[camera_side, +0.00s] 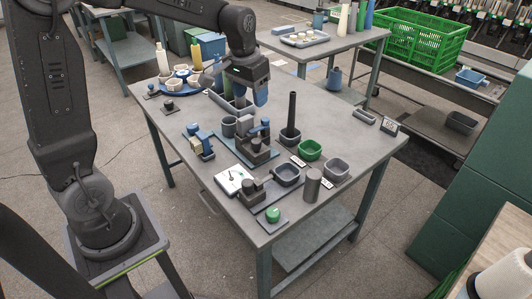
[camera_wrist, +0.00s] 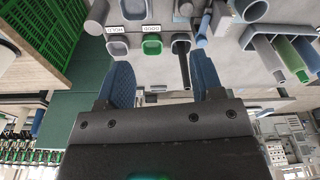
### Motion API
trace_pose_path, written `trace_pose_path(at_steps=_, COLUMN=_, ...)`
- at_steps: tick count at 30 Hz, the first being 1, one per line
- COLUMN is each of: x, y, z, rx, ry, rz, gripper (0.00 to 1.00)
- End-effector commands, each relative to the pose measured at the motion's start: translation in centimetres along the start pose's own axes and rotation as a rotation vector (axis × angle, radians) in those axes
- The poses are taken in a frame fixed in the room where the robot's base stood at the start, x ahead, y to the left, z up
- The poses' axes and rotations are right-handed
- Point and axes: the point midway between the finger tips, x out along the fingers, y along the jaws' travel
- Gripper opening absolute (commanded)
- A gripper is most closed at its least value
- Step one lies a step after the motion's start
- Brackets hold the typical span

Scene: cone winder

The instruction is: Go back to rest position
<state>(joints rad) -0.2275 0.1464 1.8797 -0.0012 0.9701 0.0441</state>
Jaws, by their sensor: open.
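My gripper (camera_side: 253,92) hangs above the back part of the grey work table (camera_side: 222,186) in the side view. Its two blue fingers stand apart with nothing between them. In the wrist view the open fingers (camera_wrist: 166,84) show spread wide, with the table top beyond them. The fingers hang near the grey compartment tray (camera_side: 238,112) in the side view; I cannot tell the exact height above it. The dark upright post (camera_side: 291,115) stands to the right of the gripper and also shows between the fingers in the wrist view (camera_wrist: 184,68).
A green bin (camera_side: 309,150) and a grey bin (camera_side: 336,168) stand at the table's right. A blue round tray (camera_side: 170,88) with cups and cones is at the back left. Another table (camera_side: 345,42) and a green crate (camera_side: 415,38) stand behind.

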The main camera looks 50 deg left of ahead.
Motion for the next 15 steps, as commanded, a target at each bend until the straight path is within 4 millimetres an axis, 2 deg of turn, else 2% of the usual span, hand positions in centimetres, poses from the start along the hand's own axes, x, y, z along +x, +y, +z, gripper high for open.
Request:
trace_pose_path(at_steps=1, x=-1.8, y=0.9, z=1.7, rx=0.019, ry=0.035, rz=0.002, gripper=0.61)
trace_pose_path(at_steps=6, x=-5.5, y=3.1, z=7.1, rx=0.068, ry=0.130, rz=0.013, gripper=0.61)
trace_pose_path(at_steps=10, x=-7.2, y=4.2, z=11.6, rx=0.104, ry=0.204, rz=0.026, gripper=0.61)
trace_pose_path(at_steps=15, x=-7.9, y=5.0, z=16.6, rx=0.146, ry=0.286, rz=0.045, gripper=0.61)
